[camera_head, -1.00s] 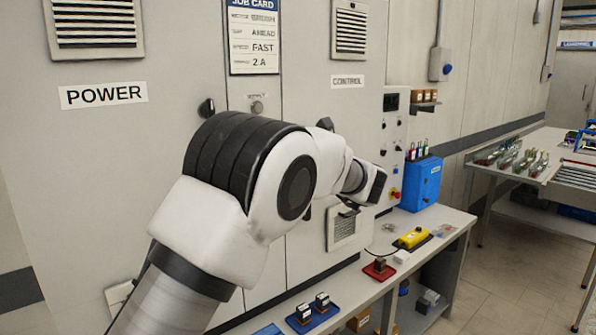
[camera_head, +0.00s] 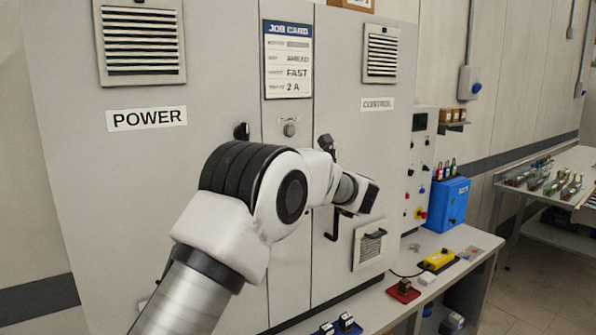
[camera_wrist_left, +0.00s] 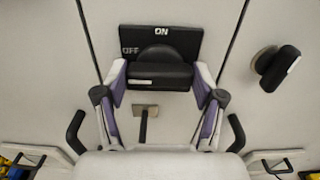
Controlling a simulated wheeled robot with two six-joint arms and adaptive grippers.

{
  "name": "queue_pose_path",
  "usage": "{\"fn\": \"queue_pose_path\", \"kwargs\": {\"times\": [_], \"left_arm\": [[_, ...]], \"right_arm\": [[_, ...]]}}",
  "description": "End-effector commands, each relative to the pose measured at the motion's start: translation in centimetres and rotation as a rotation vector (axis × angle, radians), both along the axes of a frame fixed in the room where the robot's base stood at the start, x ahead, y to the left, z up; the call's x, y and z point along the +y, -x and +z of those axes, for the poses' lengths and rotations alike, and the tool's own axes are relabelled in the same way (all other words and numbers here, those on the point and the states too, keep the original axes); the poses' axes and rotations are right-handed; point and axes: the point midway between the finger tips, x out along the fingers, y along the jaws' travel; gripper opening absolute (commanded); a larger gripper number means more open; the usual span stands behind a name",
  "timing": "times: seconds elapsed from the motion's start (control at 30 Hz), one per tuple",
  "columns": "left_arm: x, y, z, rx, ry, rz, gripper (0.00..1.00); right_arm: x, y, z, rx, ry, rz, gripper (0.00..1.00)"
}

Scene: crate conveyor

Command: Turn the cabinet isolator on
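The isolator shows in the left wrist view as a black plate (camera_wrist_left: 184,38) marked ON at the top and OFF at the left. Its black handle (camera_wrist_left: 160,76) lies level, with a white mark towards its left end, on the OFF side. My left gripper (camera_wrist_left: 160,84) is open, with one finger near each end of the handle. I cannot tell whether the fingers touch it. In the head view my left arm crosses in front of the cabinet (camera_head: 215,65) and hides the isolator and the gripper. My right gripper is not in view.
A black door handle (camera_head: 242,131) and a key switch (camera_head: 289,128) sit above my arm. Another black knob (camera_wrist_left: 280,67) stands right of the isolator in the wrist view. A bench (camera_head: 455,240) with a blue box (camera_head: 452,205) and a yellow pendant (camera_head: 438,260) stands at right.

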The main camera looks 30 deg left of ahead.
Motion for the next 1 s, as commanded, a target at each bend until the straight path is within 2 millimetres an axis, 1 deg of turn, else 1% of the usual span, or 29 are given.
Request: {"fn": "queue_pose_path", "kwargs": {"times": [0.27, 0.47, 0.67, 1.0], "left_arm": [[0.0, 0.0, 0.0, 0.008, -0.003, -0.002, 0.34], [0.0, 0.0, 0.0, 0.058, -0.025, -0.002, 0.34], [0.0, 0.0, -0.1, 0.168, -0.070, -0.002, 0.34], [-0.1, -0.1, 0.0, 0.451, -0.187, -0.002, 0.34]], "right_arm": [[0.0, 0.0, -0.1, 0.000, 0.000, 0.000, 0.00], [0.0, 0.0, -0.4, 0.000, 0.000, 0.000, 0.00], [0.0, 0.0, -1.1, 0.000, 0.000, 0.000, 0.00], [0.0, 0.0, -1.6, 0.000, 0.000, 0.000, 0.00]]}}
